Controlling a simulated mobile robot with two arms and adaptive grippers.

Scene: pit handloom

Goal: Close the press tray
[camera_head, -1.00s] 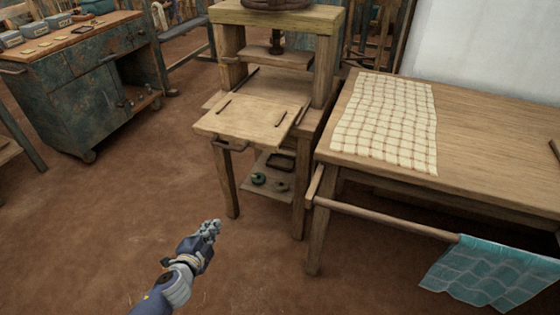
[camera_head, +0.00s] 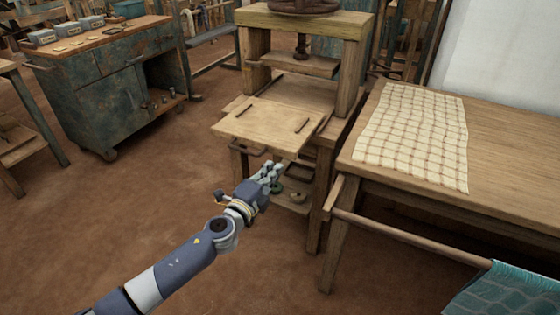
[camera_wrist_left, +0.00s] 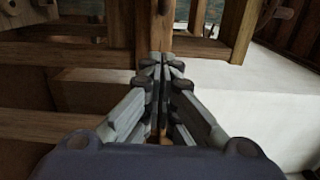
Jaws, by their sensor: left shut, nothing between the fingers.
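The press tray (camera_head: 266,125) is a pale wooden board that sticks out from the front of the wooden press (camera_head: 346,90). A dark handle (camera_head: 249,148) sits on its front edge, and two dark strips lie on its top. My left gripper (camera_head: 272,172) is shut and empty, in front of and below the tray's front edge in the head view, near the handle. I cannot tell from the picture whether it touches the tray. In the left wrist view the closed fingers (camera_wrist_left: 163,62) point at wooden beams. My right gripper is not in view.
A wooden table (camera_head: 507,150) with a checked cloth (camera_head: 415,130) stands right of the press, with a rail (camera_head: 410,238) and a teal cloth (camera_head: 505,290) along its front. A green cabinet (camera_head: 95,100) stands at the left. The brown floor between is clear.

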